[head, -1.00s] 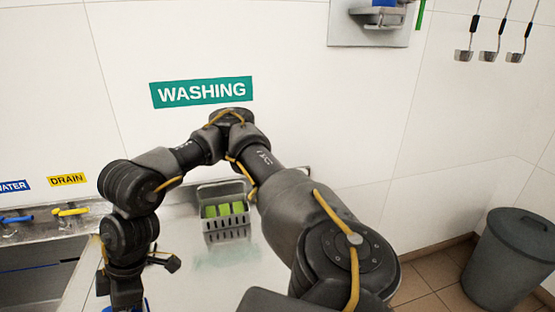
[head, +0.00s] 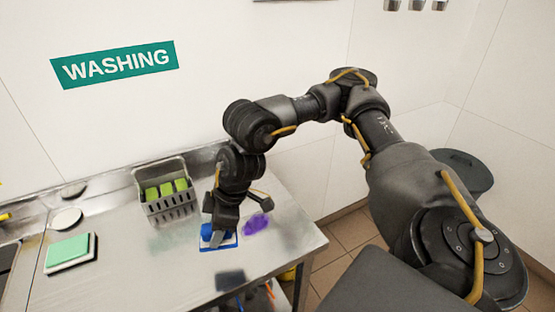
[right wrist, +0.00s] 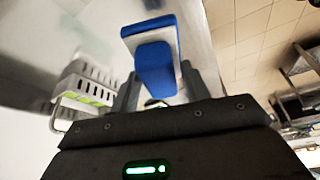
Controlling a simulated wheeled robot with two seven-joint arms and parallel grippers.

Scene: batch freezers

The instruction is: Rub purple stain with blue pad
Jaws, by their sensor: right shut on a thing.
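The purple stain (head: 256,224) is a small violet patch on the steel counter (head: 180,262), near its right side. My right gripper (head: 217,236) is just left of the stain in the head view, pointing down and shut on the blue pad (head: 207,231). A blue-edged flat piece (head: 228,246) shows around and under the pad; I cannot tell whether the pad touches it. In the right wrist view, the blue pad (right wrist: 155,65), with a lighter grey-blue block, sits between the fingers of my right gripper (right wrist: 158,92). My left gripper is not in view.
A grey slotted basket (head: 172,208) with green sponges stands by the back wall. A green pad (head: 68,249) on a white base lies at left, near a white disc (head: 66,219). The counter's right edge is beyond the stain. A dark bin (head: 465,172) stands right.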

